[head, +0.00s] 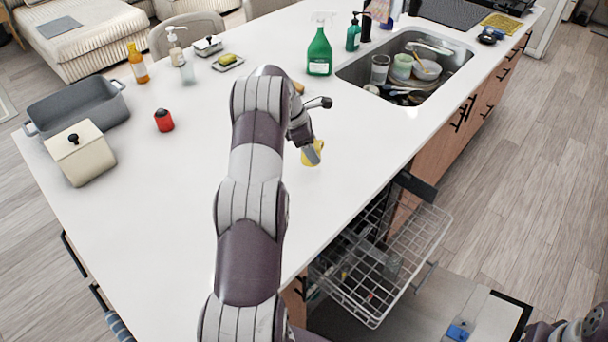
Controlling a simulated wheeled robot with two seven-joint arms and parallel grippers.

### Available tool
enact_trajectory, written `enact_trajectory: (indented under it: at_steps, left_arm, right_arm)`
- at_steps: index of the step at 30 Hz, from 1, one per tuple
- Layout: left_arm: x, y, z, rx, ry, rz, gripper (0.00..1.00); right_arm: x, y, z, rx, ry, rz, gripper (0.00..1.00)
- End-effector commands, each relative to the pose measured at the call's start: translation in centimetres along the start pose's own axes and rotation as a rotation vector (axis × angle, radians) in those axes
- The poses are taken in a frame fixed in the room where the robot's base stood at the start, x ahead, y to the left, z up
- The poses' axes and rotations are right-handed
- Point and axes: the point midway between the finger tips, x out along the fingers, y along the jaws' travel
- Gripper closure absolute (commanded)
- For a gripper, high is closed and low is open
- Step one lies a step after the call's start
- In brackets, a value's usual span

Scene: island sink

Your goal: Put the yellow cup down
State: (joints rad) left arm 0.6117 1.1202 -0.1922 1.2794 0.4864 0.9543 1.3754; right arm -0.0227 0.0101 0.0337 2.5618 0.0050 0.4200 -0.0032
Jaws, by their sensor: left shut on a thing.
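The yellow cup (318,147) is at the middle of the white island countertop (190,210), small in view and partly hidden by my left gripper. My left gripper (312,153) is shut on the cup. The cup is at or just above the counter; I cannot tell whether it touches. My left arm reaches up the middle of the view and hides part of the counter. Part of my right arm shows in the bottom right corner, but its gripper is not in view.
A sink (405,65) with dishes lies beyond, near a green spray bottle (320,52). An open dishwasher rack (385,265) juts out below the counter's right edge. A red jar (164,120), a cream pot (80,155) and a grey roasting pan (75,105) stand left. Counter around the cup is clear.

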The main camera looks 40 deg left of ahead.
Motion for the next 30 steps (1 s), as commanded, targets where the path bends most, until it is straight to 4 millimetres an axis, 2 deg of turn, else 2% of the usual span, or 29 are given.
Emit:
enact_trajectory:
  at_steps: [3, 5, 10, 14, 21, 22, 24, 30]
  left_arm:
    - [-0.2, -0.3, -2.0, -0.002, 0.0, -0.001, 0.72]
    - [0.0, -0.4, -2.5, 0.001, 0.0, 0.0, 0.72]
    - [2.5, -0.5, -3.8, 0.0, 0.0, -0.003, 0.72]
    - [3.7, -0.4, -4.3, 0.003, 0.001, 0.001, 0.72]
    - [4.0, -0.4, -4.3, 0.003, 0.0, 0.001, 0.72]
    - [4.0, -0.4, -4.3, 0.003, 0.0, 0.001, 0.33]
    - [4.0, -0.4, -4.3, 0.003, 0.0, 0.001, 0.14]
    - [3.9, -0.4, -4.3, 0.003, 0.0, 0.001, 0.14]
  right_arm:
    - [-1.0, 0.0, -0.2, 0.0, 0.003, 0.0, 0.57]
    - [-1.1, 0.0, -0.3, 0.0, 0.003, 0.0, 0.57]
    - [-2.4, 0.0, -0.4, 0.0, 0.003, 0.0, 0.57]
    - [-2.6, 0.0, -0.4, 0.0, 0.002, 0.0, 0.57]
    - [-2.3, 0.0, -0.4, 0.0, 0.002, 0.0, 0.57]
    - [-2.3, 0.0, -0.4, 0.0, 0.002, 0.0, 0.57]
    - [-2.4, 0.0, -0.4, 0.0, 0.002, 0.0, 0.57]
    - [-2.4, 0.0, -0.4, 0.0, 0.002, 0.0, 0.57]
